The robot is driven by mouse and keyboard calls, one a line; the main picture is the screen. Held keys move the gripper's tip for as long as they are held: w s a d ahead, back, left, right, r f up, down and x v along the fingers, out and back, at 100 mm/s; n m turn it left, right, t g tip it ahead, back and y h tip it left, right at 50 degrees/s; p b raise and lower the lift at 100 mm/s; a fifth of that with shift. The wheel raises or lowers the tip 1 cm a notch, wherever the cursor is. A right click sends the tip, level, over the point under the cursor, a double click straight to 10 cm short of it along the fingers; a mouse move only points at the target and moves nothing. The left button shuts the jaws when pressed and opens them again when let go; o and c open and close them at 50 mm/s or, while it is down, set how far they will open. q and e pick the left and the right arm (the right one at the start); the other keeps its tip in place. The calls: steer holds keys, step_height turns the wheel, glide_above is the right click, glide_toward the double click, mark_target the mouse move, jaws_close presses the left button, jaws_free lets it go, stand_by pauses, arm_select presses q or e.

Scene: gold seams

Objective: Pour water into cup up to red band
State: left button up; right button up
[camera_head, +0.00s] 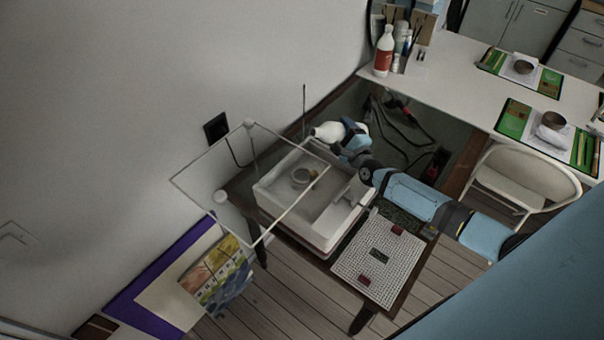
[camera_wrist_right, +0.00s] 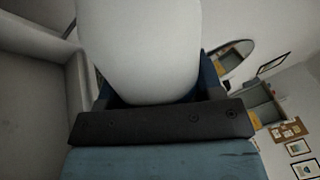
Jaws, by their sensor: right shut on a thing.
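My right gripper (camera_head: 346,140) is shut on a white rounded vessel (camera_head: 328,131), held tilted over the back right of the white basin. The vessel also fills the upper middle of the right wrist view (camera_wrist_right: 140,45), between the jaws. A small round grey cup (camera_head: 301,176) sits inside the basin (camera_head: 318,234), below and to the left of the vessel, apart from it. I cannot make out a red band or the water level on the cup at this size. No stream of water shows. My left gripper is not in view.
A white perforated board (camera_head: 372,275) lies right of the basin. A folding chair (camera_head: 525,180) and a white table (camera_head: 455,82) with bottles and bowls stand further right.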

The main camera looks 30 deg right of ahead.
mark_target(326, 135)
stand_by(0.6)
steer(key=shift+a+f+m+b, duration=0.2)
steer(key=shift+a+m+b, duration=0.05)
steer(key=shift+m+b, duration=0.05)
steer(key=shift+a+f+m+b, duration=0.25)
steer(key=shift+f+m+b, duration=0.1)
steer(key=shift+m, duration=0.15)
steer(key=a+r+m+p, duration=0.1)
steer(key=a+r+m, duration=0.1)
steer(key=shift+r+m+h+p, duration=0.25)
steer(key=shift+m+h+p, duration=0.05)
steer(key=shift+p, duration=0.05)
steer(key=shift+a+f+m+b, duration=0.4)
steer(key=shift+f+m+b, duration=0.45)
steer(key=shift+b, duration=0.15)
steer(key=shift+a+r+m+g, duration=0.1)
steer(key=shift+r+m+g, duration=0.2)
steer(key=shift+r+m, duration=0.45)
steer(key=m, duration=0.3)
steer(key=shift+a+h+p, duration=0.25)
steer(key=shift+h+p, duration=0.05)
steer(key=shift+p, duration=0.05)
steer(key=shift+a+f+m+g, duration=0.1)
steer(key=shift+a+m+g, duration=0.1)
steer(key=shift+m, duration=0.55)
steer(key=shift+a+f+m+g, duration=0.1)
steer(key=shift+m+g, duration=0.1)
steer(key=shift+m, duration=0.55)
